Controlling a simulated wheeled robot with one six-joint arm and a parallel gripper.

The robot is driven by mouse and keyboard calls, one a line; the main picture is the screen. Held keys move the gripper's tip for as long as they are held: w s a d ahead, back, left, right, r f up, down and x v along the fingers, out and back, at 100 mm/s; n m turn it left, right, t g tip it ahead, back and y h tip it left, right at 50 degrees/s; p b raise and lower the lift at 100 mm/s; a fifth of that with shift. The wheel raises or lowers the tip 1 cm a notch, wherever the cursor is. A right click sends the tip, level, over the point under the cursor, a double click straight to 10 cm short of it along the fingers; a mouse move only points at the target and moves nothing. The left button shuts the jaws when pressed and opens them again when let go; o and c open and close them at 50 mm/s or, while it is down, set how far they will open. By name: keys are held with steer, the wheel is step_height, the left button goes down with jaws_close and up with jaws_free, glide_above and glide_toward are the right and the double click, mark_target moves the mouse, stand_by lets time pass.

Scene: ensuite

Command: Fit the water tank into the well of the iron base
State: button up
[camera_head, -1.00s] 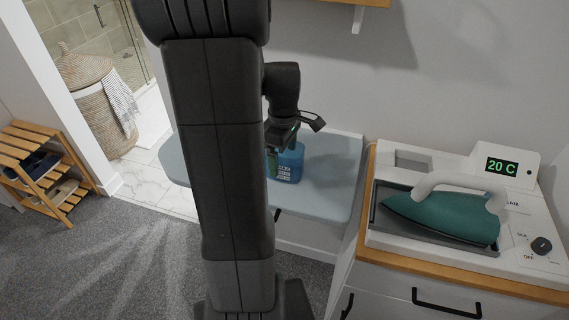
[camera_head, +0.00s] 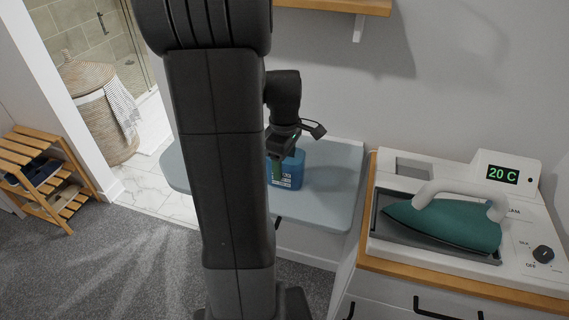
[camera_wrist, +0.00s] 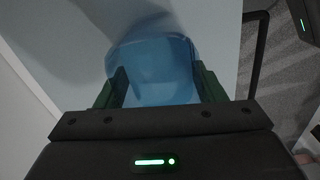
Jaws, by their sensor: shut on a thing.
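The blue, see-through water tank (camera_head: 291,171) is at the ironing board, with a white printed label on its side. My gripper (camera_head: 287,147) is at the top of the tank and shut on it. In the wrist view the tank (camera_wrist: 153,68) sits between the two green fingers of my gripper (camera_wrist: 160,90). I cannot tell whether the tank touches the board. The white iron base (camera_head: 384,240) stands on the cabinet to the right. Its rectangular well (camera_head: 413,168) is empty at the back left. The teal iron (camera_head: 446,222) rests in the tray of the base.
The pale blue ironing board (camera_head: 335,190) is mostly clear around the tank. The base has a display (camera_head: 502,174) reading 20 C and a black knob (camera_head: 543,254). A wooden shelf (camera_head: 335,5) is on the wall above. A basket (camera_head: 100,110) and shoe rack (camera_head: 45,180) stand left.

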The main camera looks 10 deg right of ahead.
step_height(320, 180, up, 10)
steer(key=shift+f, duration=0.2)
stand_by(0.8)
steer(key=shift+s, duration=0.1)
